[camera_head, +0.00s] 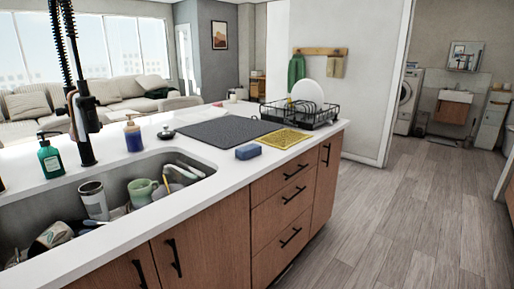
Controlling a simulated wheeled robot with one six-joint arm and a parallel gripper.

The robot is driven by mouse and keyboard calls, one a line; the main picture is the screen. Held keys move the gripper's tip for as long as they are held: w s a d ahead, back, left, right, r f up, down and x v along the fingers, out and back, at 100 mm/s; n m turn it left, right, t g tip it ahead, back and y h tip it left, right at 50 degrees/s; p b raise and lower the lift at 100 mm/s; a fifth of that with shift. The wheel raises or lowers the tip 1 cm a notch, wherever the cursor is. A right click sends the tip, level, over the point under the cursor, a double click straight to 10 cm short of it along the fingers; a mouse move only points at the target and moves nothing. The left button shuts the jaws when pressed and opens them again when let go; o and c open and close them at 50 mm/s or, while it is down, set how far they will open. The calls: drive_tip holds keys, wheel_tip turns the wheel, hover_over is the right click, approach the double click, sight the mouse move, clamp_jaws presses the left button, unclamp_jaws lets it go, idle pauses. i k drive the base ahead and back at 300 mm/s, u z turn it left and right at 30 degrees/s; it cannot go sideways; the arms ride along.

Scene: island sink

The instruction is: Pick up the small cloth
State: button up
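A small yellow patterned cloth (284,138) lies flat on the white island counter (213,167). It is near the counter's front edge, in front of the dish rack and to the right of a blue sponge (248,152). Its left side is close to a dark grey drying mat (226,131). My gripper is not in view.
A black dish rack (318,119) holding a white plate (308,93) stands behind the cloth. At left are a sink (118,177) with dishes, a black spring faucet (84,140) and bottles. Wooden drawers (284,207) face an open wooden floor (400,220).

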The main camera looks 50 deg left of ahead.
sight(248, 152)
drive_tip(key=u, duration=0.25)
drive_tip(key=i, duration=1.6)
drive_tip(key=u, duration=1.1)
drive_tip(key=i, duration=0.9)
drive_tip(key=u, duration=1)
